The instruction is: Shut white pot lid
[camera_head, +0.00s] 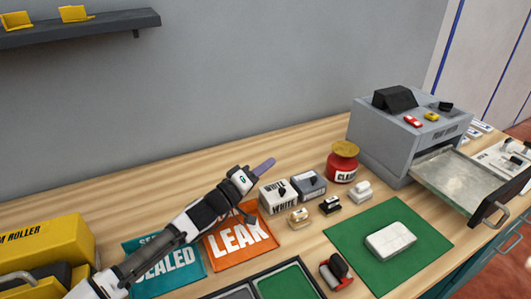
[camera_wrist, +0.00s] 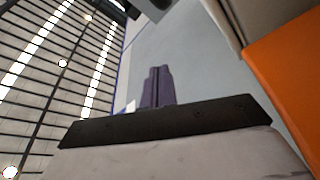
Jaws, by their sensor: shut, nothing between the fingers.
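The white pot (camera_head: 278,198) is a small box marked "WHITE", standing on the bench beside the orange mat (camera_head: 240,240). Lettering shows on its top and front; I cannot tell from here how far its lid is closed. My gripper (camera_head: 264,165) has purple fingers, shut and empty, pointing up and right. In the head view they appear just above and left of the pot, apparently apart from it. The fingers (camera_wrist: 157,87) also show in the wrist view against a grey background; the pot cannot be made out there.
A grey lidded pot (camera_head: 309,185) stands right beside the white pot. A red pot (camera_head: 342,168), small stamps (camera_head: 330,204), a green mat (camera_head: 350,235) with a white block (camera_head: 390,240), and a grey dispenser (camera_head: 385,135) with an open drawer (camera_head: 455,175) are to the right.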

